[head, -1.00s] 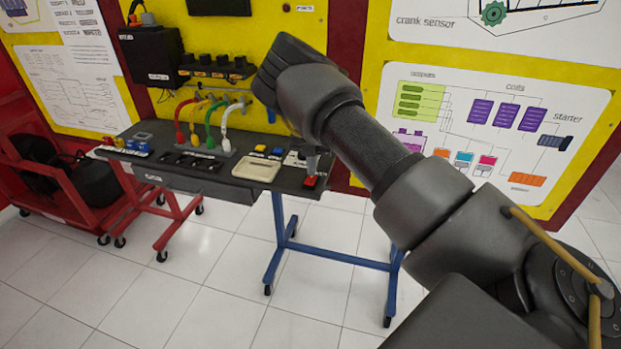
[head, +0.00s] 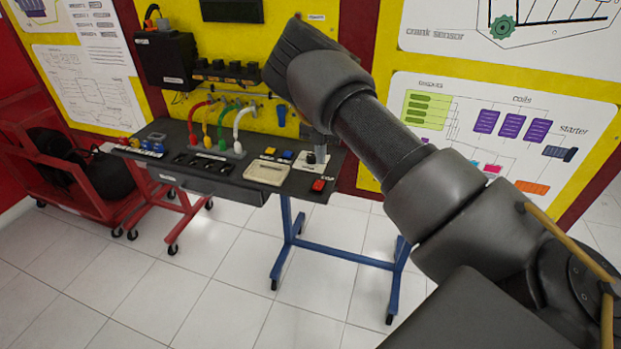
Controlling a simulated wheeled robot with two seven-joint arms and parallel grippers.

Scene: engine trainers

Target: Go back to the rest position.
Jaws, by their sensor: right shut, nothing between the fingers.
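My right arm reaches in from the lower right, across the front of the engine trainer. My right gripper (head: 319,155) points down at the right end of the trainer's black table (head: 230,186). It is small and mostly hidden behind my forearm; it is shut with nothing in it. The red switch (head: 318,186) on the table's front right corner is below the fingertips in the picture and looks apart from them. My left gripper is not in view.
The table holds a cream box (head: 267,172), a blue button (head: 285,155) and several coloured hoses (head: 222,125). A yellow panel stands behind it. A red cart (head: 75,185) is at the left. The tiled floor (head: 215,305) in front is clear.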

